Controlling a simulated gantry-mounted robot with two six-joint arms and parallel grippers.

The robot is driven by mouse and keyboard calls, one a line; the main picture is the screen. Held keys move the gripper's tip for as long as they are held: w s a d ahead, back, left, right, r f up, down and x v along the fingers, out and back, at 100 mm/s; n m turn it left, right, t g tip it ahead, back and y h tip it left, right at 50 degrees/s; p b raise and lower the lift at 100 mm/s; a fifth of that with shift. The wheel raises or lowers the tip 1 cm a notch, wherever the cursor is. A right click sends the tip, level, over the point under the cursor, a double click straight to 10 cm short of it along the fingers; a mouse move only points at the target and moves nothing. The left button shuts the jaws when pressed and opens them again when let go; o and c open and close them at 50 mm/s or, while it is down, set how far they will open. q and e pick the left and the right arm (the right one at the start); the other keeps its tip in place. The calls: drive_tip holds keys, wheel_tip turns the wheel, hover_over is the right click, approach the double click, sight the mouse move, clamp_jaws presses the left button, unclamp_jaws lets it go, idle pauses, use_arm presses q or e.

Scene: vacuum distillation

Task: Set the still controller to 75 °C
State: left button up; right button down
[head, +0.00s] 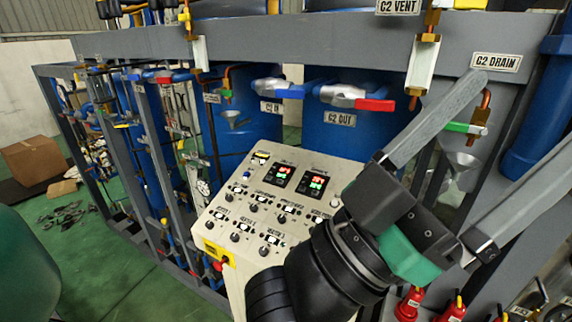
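The still controller (272,210) is a pale sloped panel in the middle of the head view. Near its top sit two small black displays, a left one (283,175) and a right one (313,183), each with red digits above green ones. The digits are too small to read surely. Rows of black knobs (262,228) and small white labels lie below them. My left gripper (522,112) is empty, its two long grey fingers spread wide and pointing up and right, away from the panel. Its wrist covers the panel's lower right. My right gripper is not in view.
A grey frame rail (330,38) crosses above the panel. Valve handles, blue (285,90) and red (375,105), project above it. A metal funnel (460,160) is behind the gripper. Red-bodied fittings (450,310) stand lower right. A cardboard box (35,160) lies far left on green floor.

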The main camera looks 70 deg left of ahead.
use_arm(q)
drive_tip(key=shift+c, duration=0.3)
idle(0.5)
clamp_jaws()
idle(0.3)
idle(1.3)
